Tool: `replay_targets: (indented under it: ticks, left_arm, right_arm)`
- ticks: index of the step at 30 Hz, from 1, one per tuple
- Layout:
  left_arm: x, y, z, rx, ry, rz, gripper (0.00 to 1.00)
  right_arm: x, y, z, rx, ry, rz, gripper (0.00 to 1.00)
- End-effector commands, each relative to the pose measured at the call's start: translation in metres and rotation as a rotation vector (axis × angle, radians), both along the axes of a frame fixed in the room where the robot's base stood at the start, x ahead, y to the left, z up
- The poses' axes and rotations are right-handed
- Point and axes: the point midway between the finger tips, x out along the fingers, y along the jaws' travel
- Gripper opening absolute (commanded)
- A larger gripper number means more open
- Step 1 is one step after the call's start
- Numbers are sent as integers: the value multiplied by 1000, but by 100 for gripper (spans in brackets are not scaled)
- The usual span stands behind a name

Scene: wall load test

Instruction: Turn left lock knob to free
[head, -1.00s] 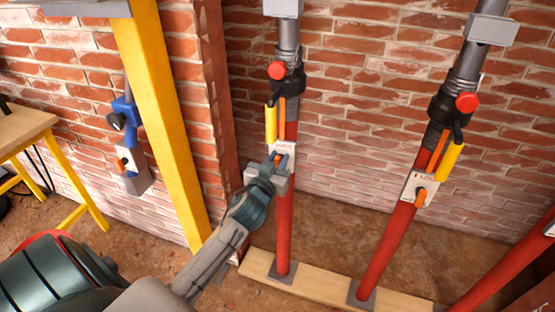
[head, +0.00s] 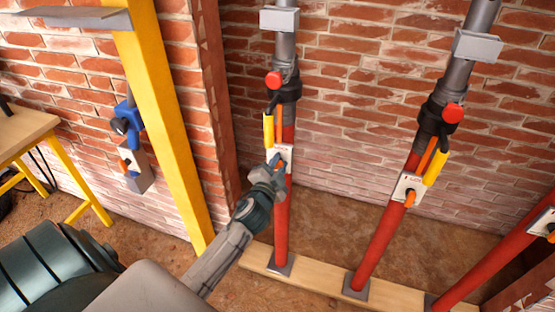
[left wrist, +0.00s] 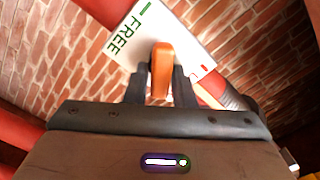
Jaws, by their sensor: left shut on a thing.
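The left lock knob (left wrist: 161,68) is an orange lever on a white plate (left wrist: 190,35). The plate has a green FREE label at its upper left and a red mark at its lower right in the left wrist view. The plate sits on the left red prop (head: 282,225). My left gripper (left wrist: 160,85) is shut on the knob, one dark finger on each side. In the head view my left gripper (head: 273,170) is at the plate and mostly covers the knob. My right gripper is not in view.
A second red prop (head: 377,245) with its own orange knob (head: 410,198) stands to the right, and a third leans at the far right. A yellow post (head: 165,130) stands left. A wooden plank (head: 320,283) lies under the props. Brick walls stand behind.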

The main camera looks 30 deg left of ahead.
Motion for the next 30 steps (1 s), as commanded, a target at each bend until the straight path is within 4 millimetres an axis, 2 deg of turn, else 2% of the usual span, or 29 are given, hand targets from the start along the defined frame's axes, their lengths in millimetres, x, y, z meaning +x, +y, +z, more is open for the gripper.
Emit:
replay_targets:
  ticks: [9, 15, 21, 30]
  left_arm:
    - [0, -2, -2, 288, 71, -1, 0]
    - [0, -3, -4, 446, 109, 0, 0]
    - [0, -3, -7, 563, 137, -1, 0]
    - [0, -3, -8, 652, 158, -1, 0]
  right_arm:
    - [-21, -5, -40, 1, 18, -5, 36]
    - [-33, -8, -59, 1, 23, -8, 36]
    - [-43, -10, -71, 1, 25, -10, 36]
    - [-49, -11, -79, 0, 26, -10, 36]
